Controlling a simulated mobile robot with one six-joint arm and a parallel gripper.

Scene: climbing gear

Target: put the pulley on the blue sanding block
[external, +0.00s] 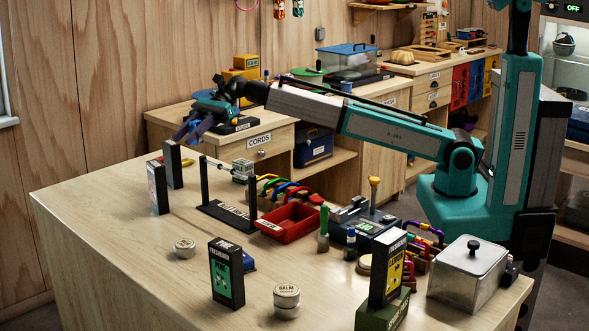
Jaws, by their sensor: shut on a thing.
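My gripper (190,129) is raised above the far left part of the table, fingers pointing down and to the left. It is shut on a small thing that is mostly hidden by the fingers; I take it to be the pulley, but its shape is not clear. The blue sanding block (249,262) appears to be the low blue piece on the table, partly hidden behind a black upright box with a green label (226,274). My gripper is well behind and to the left of the block, and higher.
Two upright boxes (158,188) stand below my gripper. A black two-post rack (228,215), a red tray (288,224) and several carabiners are mid-table. Small tins (184,248) stand near the front. Tools, a tall box and a metal canister (467,272) crowd the right. The front left is clear.

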